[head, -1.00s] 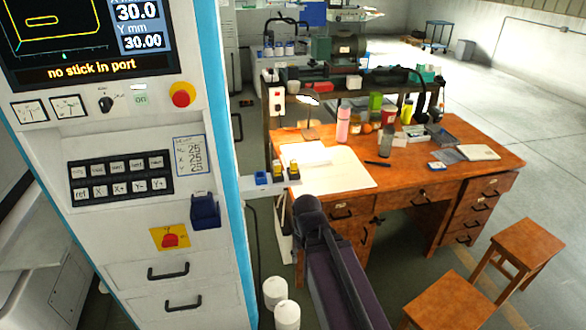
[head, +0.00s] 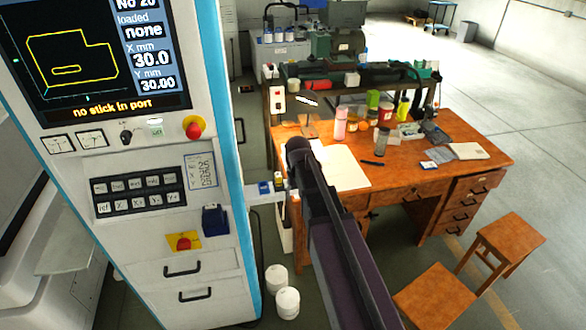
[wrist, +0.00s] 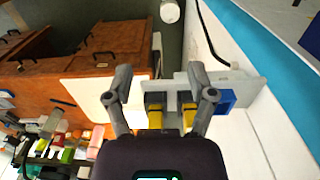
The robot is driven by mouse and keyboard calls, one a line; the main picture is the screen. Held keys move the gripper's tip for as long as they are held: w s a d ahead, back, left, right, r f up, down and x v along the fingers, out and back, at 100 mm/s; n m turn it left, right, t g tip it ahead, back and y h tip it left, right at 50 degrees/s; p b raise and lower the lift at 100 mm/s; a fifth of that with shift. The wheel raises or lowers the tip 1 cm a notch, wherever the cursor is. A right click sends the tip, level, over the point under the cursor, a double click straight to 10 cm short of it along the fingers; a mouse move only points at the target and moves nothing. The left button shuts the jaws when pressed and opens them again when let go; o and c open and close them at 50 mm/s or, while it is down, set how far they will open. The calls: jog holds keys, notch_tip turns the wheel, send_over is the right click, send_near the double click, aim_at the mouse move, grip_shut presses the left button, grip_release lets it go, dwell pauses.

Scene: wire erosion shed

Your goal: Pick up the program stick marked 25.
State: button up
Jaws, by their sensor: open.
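Two yellow-and-black program sticks show in the wrist view, a left one (wrist: 155,110) and a right one (wrist: 187,112). They stand side by side on a small pale shelf (wrist: 243,86), with a blue piece (wrist: 228,101) beside them. I cannot read any number on them. My gripper (wrist: 160,73) is open and empty; in the wrist view both sticks appear between its fingers, the right one close to the right finger. In the head view my gripper (head: 298,150) hides part of the shelf; one yellow stick (head: 279,180) and the blue piece (head: 265,188) still show.
The machine cabinet (head: 215,265) stands left of the shelf; its screen (head: 85,60) reads "no stick in port". A blue holder (head: 215,221) sits on its front. The wooden desk (head: 410,180) with bottles and papers is at right. White canisters (head: 287,302) stand on the floor below.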

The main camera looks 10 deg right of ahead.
jog(key=w+d+r+p, duration=0.1)
jog(key=w+r+p, duration=1)
jog(key=r, duration=0.2)
jog(key=shift+w+d+p, duration=0.15)
jog(key=shift+w+p, duration=0.2)
jog(key=shift+p, duration=0.05)
notch_tip(320, 180, down, 9)
jog(key=b, duration=0.8)
jog(key=shift+r+b, duration=0.2)
jog(key=shift+b, duration=0.15)
jog(key=shift+f, duration=0.1)
jog(key=shift+s+f+b, duration=0.15)
jog(key=shift+f+b, duration=2.35)
jog(key=shift+b, duration=0.1)
grip_shut()
